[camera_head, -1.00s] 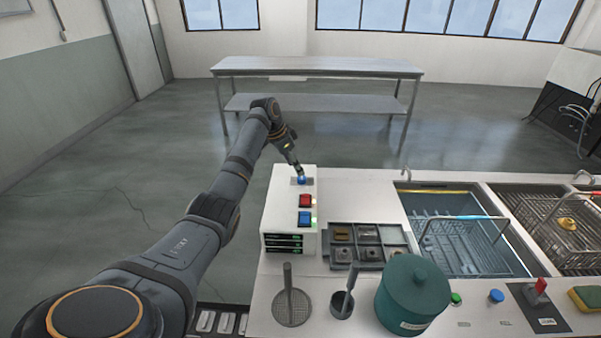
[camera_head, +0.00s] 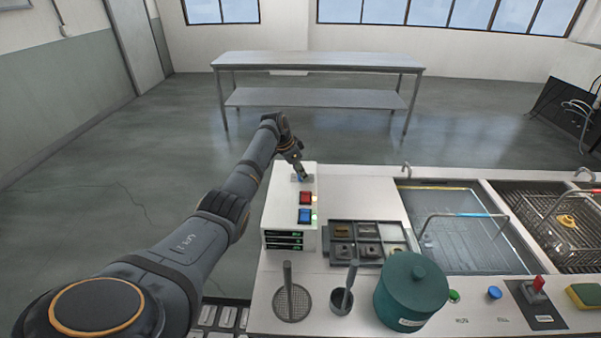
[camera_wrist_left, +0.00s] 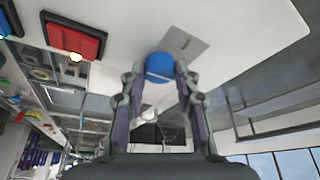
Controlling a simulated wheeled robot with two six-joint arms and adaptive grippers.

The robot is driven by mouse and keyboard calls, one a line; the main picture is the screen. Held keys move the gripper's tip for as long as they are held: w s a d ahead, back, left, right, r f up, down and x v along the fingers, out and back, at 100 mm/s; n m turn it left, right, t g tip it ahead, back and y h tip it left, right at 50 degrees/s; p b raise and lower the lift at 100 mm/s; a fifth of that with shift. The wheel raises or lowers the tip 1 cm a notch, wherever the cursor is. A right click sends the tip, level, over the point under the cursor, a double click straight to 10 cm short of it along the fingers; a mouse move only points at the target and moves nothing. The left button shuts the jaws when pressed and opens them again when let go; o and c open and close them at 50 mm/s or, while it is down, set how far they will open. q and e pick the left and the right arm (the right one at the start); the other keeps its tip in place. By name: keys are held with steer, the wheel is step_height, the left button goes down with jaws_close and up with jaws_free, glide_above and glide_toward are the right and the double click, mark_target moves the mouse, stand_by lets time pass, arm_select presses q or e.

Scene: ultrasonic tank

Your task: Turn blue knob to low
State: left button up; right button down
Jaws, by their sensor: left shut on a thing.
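My left gripper (camera_head: 302,176) reaches down onto the top of the white control box (camera_head: 280,205), at its far end. In the left wrist view, a round blue knob (camera_wrist_left: 160,66) sits between the fingertips of my left gripper (camera_wrist_left: 160,76), beside a small grey plate (camera_wrist_left: 186,43). The fingers are shut on the knob from both sides. In the head view the knob is mostly hidden by the gripper. Which setting the knob points to cannot be read. My right gripper is not in view.
A red switch (camera_head: 306,198) and a blue switch (camera_head: 305,216) sit nearer on the box top. Another blue knob (camera_head: 494,293) and a green one (camera_head: 454,297) are on the counter, right of a teal pot (camera_head: 411,290). Tanks with wire baskets lie right.

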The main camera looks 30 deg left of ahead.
arm_select(q)
jaws_close()
steer(key=shift+r+n+p, duration=0.2)
steer(key=shift+n+p, duration=0.2)
steer(key=shift+p, duration=0.55)
steer(key=n+y+p, duration=0.1)
steer(key=n+p, duration=0.2)
steer(key=n+y+p, duration=0.1)
steer(key=n+p, duration=0.1)
steer(key=p, duration=0.2)
steer(key=shift+d+n+y, duration=0.2)
steer(key=shift+n+y, duration=0.1)
steer(key=shift+n, duration=0.1)
steer(key=n+y+p, duration=0.1)
steer(key=n, duration=0.1)
steer(key=shift+d+n+p, duration=0.1)
steer(key=shift+n+p, duration=0.2)
steer(key=shift+p, duration=0.05)
steer(key=shift+f+n+y+p, duration=0.2)
steer(key=shift+n+y+p, duration=0.15)
steer(key=shift+n, duration=1.15)
steer(key=o, duration=1.1)
jaws_free()
steer(key=shift+c, duration=0.2)
